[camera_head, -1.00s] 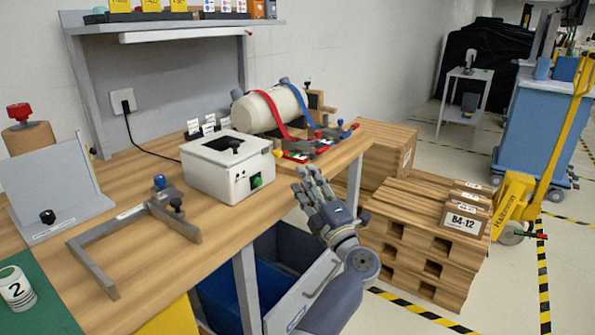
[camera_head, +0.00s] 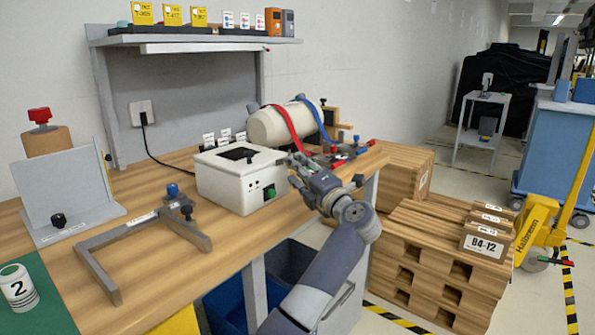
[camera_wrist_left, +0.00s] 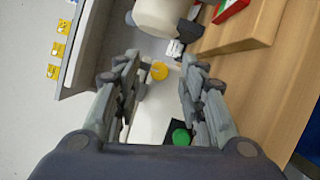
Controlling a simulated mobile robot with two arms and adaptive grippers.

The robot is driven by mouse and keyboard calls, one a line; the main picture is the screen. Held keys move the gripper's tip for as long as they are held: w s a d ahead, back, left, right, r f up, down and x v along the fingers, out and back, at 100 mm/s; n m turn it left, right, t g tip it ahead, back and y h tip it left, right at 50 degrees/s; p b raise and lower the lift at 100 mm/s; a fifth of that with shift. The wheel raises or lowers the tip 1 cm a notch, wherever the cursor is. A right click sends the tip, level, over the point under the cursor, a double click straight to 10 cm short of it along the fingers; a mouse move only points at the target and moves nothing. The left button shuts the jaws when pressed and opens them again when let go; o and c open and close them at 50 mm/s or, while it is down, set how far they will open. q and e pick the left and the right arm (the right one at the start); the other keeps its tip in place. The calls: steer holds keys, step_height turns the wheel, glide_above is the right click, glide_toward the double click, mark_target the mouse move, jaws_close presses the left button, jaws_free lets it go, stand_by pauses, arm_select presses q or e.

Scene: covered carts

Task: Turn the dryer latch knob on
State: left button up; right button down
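A white box-shaped unit (camera_head: 230,178), which I take for the dryer, stands on the wooden bench. It has a dark square on top and a green knob (camera_head: 270,191) on a dark plate on its front. My left gripper (camera_head: 300,178) is just right of the box, near the knob, with no contact clearly visible. In the left wrist view the gripper (camera_wrist_left: 158,85) is open, its fingers wide apart with nothing held. That view shows the green knob (camera_wrist_left: 181,137) near the right finger and a round yellow part (camera_wrist_left: 160,70) farther up. My right gripper is out of view.
A cream cylinder (camera_head: 275,127) with red and blue straps lies behind the box. A grey frame (camera_head: 110,240) lies on the bench to the left. Wooden pallets (camera_head: 435,270) and a yellow pallet jack (camera_head: 540,222) stand right of the bench.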

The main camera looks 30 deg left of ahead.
arm_select(q)
steer(key=shift+w+a+r, duration=0.1)
steer(key=shift+w+a, duration=0.1)
steer(key=shift+a, duration=0.2)
steer(key=shift+c, duration=0.6)
jaws_close()
